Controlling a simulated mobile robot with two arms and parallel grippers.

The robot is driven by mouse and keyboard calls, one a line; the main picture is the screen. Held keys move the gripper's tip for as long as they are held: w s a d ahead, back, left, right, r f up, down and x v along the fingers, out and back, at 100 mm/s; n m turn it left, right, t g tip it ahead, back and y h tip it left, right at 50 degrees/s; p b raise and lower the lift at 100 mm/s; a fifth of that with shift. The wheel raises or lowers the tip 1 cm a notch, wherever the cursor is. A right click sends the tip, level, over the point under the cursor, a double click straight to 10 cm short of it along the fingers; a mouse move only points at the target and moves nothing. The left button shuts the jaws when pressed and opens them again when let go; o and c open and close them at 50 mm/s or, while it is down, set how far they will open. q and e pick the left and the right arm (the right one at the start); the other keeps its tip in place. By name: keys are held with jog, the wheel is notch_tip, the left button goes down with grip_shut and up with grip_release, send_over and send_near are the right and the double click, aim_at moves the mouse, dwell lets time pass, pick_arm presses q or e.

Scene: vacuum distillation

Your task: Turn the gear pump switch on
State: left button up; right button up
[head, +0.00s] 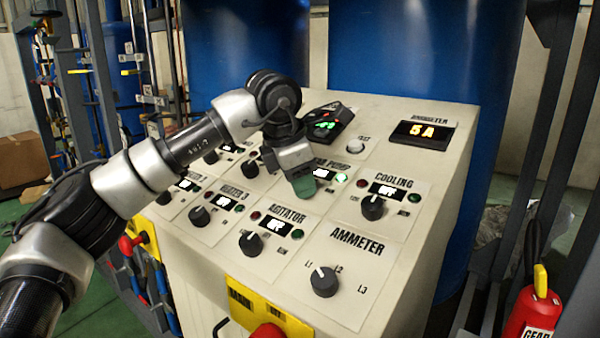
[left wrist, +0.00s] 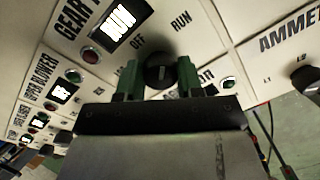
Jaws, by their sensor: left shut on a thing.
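The gear pump panel on the sloped console shows a lit display (head: 323,174) and a bright green lamp (head: 341,178) in the head view. In the left wrist view its display (left wrist: 120,25) reads RUN, and its red lamp (left wrist: 91,56) looks dark. The black gear pump switch knob (left wrist: 160,70) sits below the OFF and RUN marks. My left gripper (head: 306,188) has its green fingers on either side of the knob and is shut on it, hiding it in the head view. The knob's exact pointer direction is hard to tell. My right gripper is not in view.
Neighbouring knobs are close: cooling (head: 373,207) on the right, agitator (head: 251,243) in front, ammeter (head: 324,281) at the front right. A raised black display unit (head: 327,122) and an ammeter display (head: 422,134) stand behind. A red emergency button (head: 268,332) is at the front.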

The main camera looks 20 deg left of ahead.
pick_arm(q)
jog(key=shift+r+m+p, duration=0.1)
jog(key=shift+m+p, duration=0.3)
jog(key=shift+m, duration=0.8)
jog(key=o, duration=0.9)
jog(key=b+v, duration=0.1)
jog(key=v, duration=0.9)
jog(key=shift+s+a+r, duration=0.1)
jog(key=shift+s+r, duration=0.05)
jog(key=shift+r, duration=0.2)
